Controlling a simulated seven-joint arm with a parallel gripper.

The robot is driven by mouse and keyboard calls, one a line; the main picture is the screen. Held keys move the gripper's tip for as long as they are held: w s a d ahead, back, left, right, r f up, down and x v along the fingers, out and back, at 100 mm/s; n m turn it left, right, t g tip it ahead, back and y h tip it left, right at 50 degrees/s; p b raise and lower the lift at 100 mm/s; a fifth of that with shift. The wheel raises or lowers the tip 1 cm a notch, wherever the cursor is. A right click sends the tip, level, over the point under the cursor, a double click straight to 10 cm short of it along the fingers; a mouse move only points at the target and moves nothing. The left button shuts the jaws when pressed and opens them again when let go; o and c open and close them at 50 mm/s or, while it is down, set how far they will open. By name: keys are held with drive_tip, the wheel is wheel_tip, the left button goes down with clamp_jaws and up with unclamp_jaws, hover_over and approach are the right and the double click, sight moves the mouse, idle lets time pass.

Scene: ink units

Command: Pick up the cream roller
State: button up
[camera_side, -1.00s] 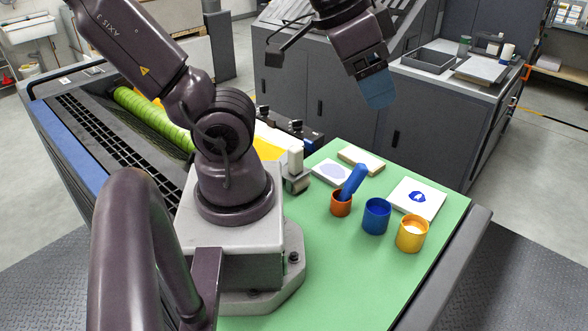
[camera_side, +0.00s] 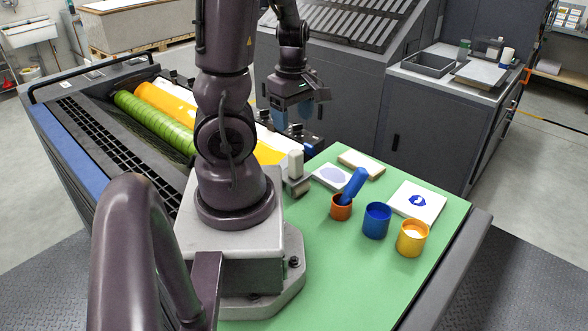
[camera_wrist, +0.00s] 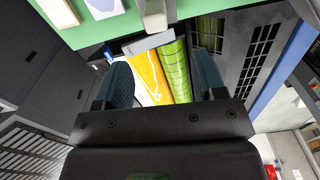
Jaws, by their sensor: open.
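A cream upright piece (camera_side: 295,163) stands in a small grey holder (camera_side: 297,186) at the back left corner of the green mat; I cannot tell for sure whether this is the cream roller. A pale piece (camera_wrist: 155,14) shows at the top edge in the wrist view. My gripper (camera_side: 294,114) is open and empty, pointing down above and behind the cream piece, apart from it. In the wrist view its two blue fingers stand wide apart (camera_wrist: 163,78), with the yellow roller (camera_wrist: 150,72) and green roller (camera_wrist: 176,70) visible between them, farther off.
An orange cup (camera_side: 341,211) holds a tilted blue piece (camera_side: 355,183). A blue cup (camera_side: 377,225) and a yellow cup (camera_side: 404,243) stand to its right. A blue-marked white card (camera_side: 428,206), a lavender-marked card (camera_side: 322,180) and a pale block (camera_side: 363,158) lie near the back. The front mat is clear.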

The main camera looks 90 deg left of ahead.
sight(294, 151)
wheel_tip(294, 151, down, 8)
drive_tip(key=shift+r, duration=0.1)
drive_tip(key=shift+w+a+f, duration=0.1)
drive_tip(key=shift+a+f, duration=0.05)
drive_tip(key=shift+f, duration=1.15)
drive_tip(key=shift+w+a+f, duration=0.1)
drive_tip(key=shift+a+f, duration=0.05)
drive_tip(key=shift+f, duration=1.15)
drive_tip(key=c, duration=1)
drive_tip(key=shift+r, duration=0.2)
